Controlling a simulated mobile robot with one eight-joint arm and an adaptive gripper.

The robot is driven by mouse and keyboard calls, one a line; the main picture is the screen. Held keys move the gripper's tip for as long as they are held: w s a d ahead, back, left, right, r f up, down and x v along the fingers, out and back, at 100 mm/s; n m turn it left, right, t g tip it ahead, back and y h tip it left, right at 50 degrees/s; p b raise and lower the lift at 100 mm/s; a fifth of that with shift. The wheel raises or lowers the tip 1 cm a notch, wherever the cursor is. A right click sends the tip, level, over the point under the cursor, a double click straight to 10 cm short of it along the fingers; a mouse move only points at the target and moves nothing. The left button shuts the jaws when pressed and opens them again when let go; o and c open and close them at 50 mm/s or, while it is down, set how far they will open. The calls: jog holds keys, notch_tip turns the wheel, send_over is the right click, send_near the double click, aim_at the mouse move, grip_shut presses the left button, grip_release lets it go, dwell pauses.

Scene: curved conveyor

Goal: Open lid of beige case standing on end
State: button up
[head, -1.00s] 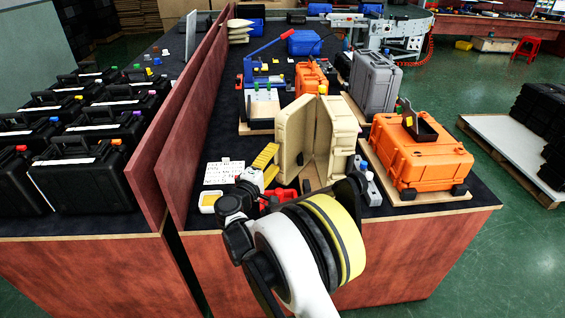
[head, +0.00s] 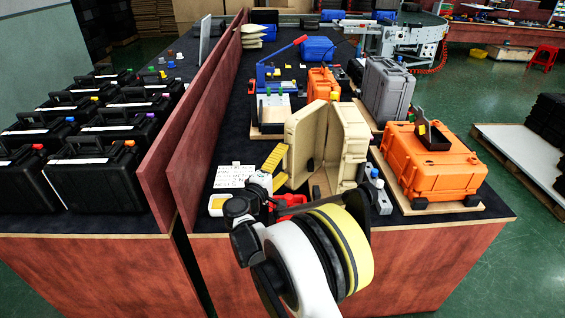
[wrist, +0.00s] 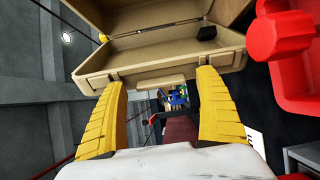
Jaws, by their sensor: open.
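The beige case (head: 353,148) stands on end near the front of the dark-topped bench, its two halves spread apart like a book. Its hollow inside faces the front in the head view. In the wrist view the beige case (wrist: 160,72) fills the upper middle, with a rim and a latch-like tab towards my fingers. My gripper (wrist: 160,92) is open, its two yellow fingers spread with nothing between them, close to the rim. I cannot tell whether a finger touches it.
An orange case (head: 432,165) on a board stands right of the beige case, with a grey case (head: 388,90) behind. A written sheet (head: 236,176) and a yellow strip (head: 275,157) lie left. A red part (wrist: 280,38) shows in the wrist view.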

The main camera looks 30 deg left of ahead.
jog(key=s, duration=1.2)
jog(key=shift+d, duration=0.1)
jog(key=shift+c, duration=0.3)
